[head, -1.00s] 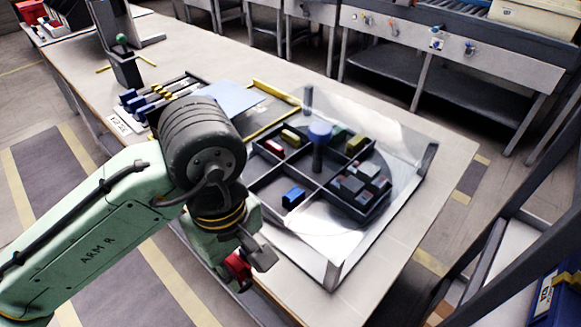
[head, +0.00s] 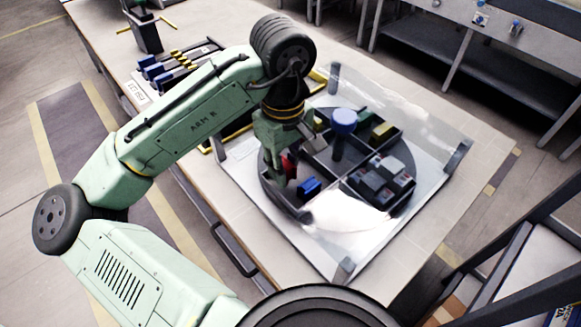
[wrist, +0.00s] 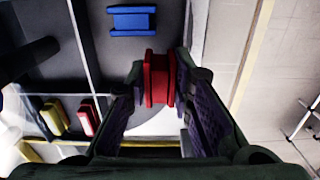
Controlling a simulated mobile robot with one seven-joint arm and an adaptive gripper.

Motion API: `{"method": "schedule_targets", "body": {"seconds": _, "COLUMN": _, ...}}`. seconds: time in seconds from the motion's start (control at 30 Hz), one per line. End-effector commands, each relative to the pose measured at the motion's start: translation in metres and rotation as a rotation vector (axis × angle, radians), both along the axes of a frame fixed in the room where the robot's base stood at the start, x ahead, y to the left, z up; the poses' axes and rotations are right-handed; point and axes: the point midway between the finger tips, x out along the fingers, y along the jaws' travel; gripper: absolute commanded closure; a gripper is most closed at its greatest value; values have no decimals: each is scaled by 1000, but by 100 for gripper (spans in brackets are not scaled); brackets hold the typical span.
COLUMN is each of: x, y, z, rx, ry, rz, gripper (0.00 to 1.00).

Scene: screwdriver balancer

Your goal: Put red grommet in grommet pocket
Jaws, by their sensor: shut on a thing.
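My gripper (head: 284,172) is shut on the red grommet (wrist: 159,78), a red spool-shaped piece between the two fingertips in the wrist view. In the head view the red grommet (head: 289,166) shows partly behind a finger. My gripper is over the left side of the round divided tray (head: 268,184). A blue spool-shaped piece (wrist: 132,20) lies in the compartment below, apart from the grommet; it also shows in the head view (head: 308,187). I cannot tell for certain which compartment is the grommet pocket, or the grommet's exact height above the floor.
A blue-topped post (head: 344,122) stands at the tray's centre. Grey blocks (head: 383,180) fill one compartment. Yellow (wrist: 55,117) and red (wrist: 88,118) pieces lie across a divider. Clear panels with grey corner posts (head: 458,155) surround the tray.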

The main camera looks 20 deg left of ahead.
Motion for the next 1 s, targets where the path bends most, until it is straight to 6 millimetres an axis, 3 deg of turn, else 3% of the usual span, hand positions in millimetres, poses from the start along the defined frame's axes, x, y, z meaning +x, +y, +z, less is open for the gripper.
{"method": "schedule_targets", "body": {"seconds": 0.1, "x": 21, "y": -1, "z": -4, "rx": 1, "ry": 1, "rz": -1, "gripper": 98}}
{"method": "schedule_targets", "body": {"seconds": 0.2, "x": 30, "y": -2, "z": -4, "rx": 0, "ry": 0, "rz": -1, "gripper": 98}}
{"method": "schedule_targets", "body": {"seconds": 0.33, "x": 32, "y": -2, "z": -9, "rx": 1, "ry": 1, "rz": 0, "gripper": 98}}
{"method": "schedule_targets", "body": {"seconds": 0.6, "x": 31, "y": -2, "z": -40, "rx": 0, "ry": 0, "rz": 0, "gripper": 98}}
{"method": "schedule_targets", "body": {"seconds": 1.0, "x": 31, "y": -2, "z": -41, "rx": -2, "ry": 1, "rz": -1, "gripper": 98}}
